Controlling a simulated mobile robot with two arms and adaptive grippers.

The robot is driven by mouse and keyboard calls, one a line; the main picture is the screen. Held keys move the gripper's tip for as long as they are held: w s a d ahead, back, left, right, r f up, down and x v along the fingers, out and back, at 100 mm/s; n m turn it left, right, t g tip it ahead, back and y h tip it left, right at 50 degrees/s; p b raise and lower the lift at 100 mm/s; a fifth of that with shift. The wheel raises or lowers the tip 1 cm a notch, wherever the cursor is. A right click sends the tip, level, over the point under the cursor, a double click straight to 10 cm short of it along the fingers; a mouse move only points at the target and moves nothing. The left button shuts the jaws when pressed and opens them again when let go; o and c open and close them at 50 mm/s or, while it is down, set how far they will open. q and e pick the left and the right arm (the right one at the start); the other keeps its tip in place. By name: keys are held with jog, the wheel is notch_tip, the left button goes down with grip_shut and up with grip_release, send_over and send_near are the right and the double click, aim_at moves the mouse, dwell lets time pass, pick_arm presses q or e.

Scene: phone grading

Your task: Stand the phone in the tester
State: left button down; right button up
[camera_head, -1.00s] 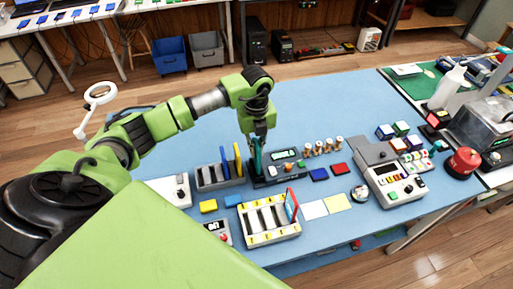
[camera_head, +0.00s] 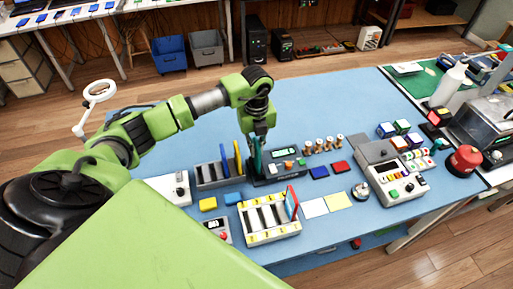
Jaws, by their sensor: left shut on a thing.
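A dark tester (camera_head: 287,163) with a small lit screen and coloured buttons stands on the blue table. My left gripper (camera_head: 258,138) points down over the tester's left end. It is shut on a teal phone (camera_head: 257,160), which is upright on its edge at the tester's left part. The gripper hides the phone's top. I cannot tell whether the phone's lower edge is seated in the tester. My right gripper is not in view.
A grey rack (camera_head: 208,174) holding blue and yellow upright phones stands close on the left. A white slotted rack (camera_head: 268,235) with a red-and-blue phone is in front. A button console (camera_head: 395,185) stands right. The table's back is clear.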

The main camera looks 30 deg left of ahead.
pick_arm(q)
jog(key=shift+f, duration=0.15)
jog(key=shift+f+b, duration=0.35)
jog(key=shift+b, duration=0.05)
dwell(0.4)
jog(key=c, duration=2.1)
grip_release()
jog(key=o, duration=0.3)
jog(key=shift+o, duration=0.2)
